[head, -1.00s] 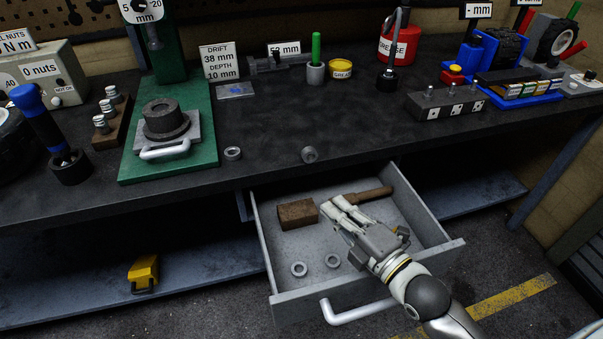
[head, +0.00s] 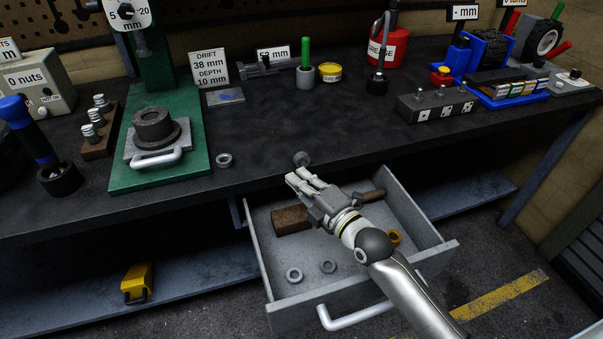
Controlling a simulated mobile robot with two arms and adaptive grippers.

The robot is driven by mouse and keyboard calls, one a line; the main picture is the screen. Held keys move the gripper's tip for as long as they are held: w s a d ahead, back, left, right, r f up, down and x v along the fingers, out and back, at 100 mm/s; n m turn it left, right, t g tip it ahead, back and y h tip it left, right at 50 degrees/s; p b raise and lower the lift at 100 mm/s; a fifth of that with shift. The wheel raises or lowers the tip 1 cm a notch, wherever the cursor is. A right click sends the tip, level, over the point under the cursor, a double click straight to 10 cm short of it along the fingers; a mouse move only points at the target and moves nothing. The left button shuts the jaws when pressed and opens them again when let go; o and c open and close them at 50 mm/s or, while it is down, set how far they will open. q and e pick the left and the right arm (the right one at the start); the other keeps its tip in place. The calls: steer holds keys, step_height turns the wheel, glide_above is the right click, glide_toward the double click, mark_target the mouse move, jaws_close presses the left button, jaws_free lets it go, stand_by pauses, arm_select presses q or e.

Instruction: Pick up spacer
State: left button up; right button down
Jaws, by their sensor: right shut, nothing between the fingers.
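Several small ring-shaped pieces are in view; I cannot tell for sure which is the spacer. One grey ring (head: 302,158) stands near the bench's front edge and another grey ring (head: 224,160) lies left of it. Two more rings, a left one (head: 294,275) and a right one (head: 328,267), lie in the open drawer (head: 284,312). A yellow ring (head: 395,238) is in the drawer, partly behind my arm. My right gripper (head: 297,176) is shut and empty, its tips just in front of the grey ring at the bench edge. My left gripper is out of view.
A mallet (head: 291,219) lies in the drawer, partly covered by my right gripper. A green press base (head: 160,180) stands on the bench (head: 300,115) at left, a grey dice-marked block (head: 437,105) at right. The middle of the bench top is clear.

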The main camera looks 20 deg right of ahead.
mark_target(298, 165)
steer(key=shift+w+d, duration=0.35)
steer(key=shift+w, duration=0.3)
steer(key=shift+w+d+b, duration=0.15)
steer(key=shift+w+d, duration=0.1)
steer(key=shift+w, duration=0.3)
steer(key=shift+w+d+b, duration=0.15)
steer(key=shift+w+d, duration=0.1)
steer(key=shift+w, duration=0.3)
steer(key=shift+s, duration=0.1)
